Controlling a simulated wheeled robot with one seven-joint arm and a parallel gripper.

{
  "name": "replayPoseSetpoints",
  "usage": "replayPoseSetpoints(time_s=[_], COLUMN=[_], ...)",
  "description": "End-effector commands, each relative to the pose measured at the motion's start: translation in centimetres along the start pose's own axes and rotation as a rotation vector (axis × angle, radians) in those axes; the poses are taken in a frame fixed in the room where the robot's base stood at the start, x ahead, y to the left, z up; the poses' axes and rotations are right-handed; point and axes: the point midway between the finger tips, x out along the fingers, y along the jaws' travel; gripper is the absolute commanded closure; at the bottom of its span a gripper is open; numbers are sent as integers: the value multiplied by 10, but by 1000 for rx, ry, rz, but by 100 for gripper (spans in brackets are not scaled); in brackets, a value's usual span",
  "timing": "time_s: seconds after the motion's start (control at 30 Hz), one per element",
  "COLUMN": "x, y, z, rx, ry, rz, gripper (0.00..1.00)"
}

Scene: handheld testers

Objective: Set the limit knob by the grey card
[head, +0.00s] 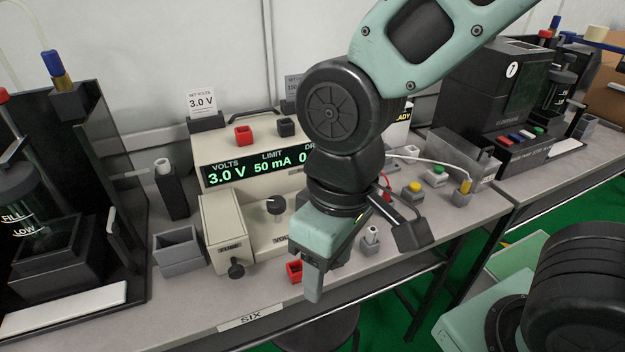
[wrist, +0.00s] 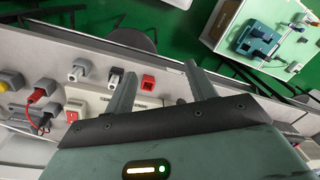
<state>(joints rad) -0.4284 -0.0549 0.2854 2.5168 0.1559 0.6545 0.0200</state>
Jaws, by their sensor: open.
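The cream power supply (head: 240,150) stands on the bench; its display (head: 258,168) reads VOLTS 3.0 V and LIMIT 50 mA, with a third reading cut off by my arm. A grey card (head: 293,86) stands behind it, mostly hidden by my arm; only part of its print, seemingly "150", shows. A dark knob (head: 276,205) sits above a partly hidden label that seems to read VOLTS. The limit knob is not visible, apparently hidden behind my gripper. My gripper (head: 362,262) is open, pointing down before the supply's right part. Its two fingers show apart in the wrist view (wrist: 160,85).
A white card (head: 201,101) reads SET VOLTS 3.0 V. A fuse box (head: 226,232) and grey bin (head: 178,250) stand left. A red lead runs right.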

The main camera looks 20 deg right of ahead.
Motion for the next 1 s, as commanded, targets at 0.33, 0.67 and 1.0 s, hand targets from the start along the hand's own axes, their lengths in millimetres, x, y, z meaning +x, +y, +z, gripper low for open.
replayPoseSetpoints(time_s=[0.33, 0.67, 1.0], x=[-90, -129, -106], y=[66, 148, 162], z=[-94, -139, -143], rx=[527, 860, 900], ry=[-38, 8, 17], rz=[-46, 67, 87], gripper=[44, 44, 44])
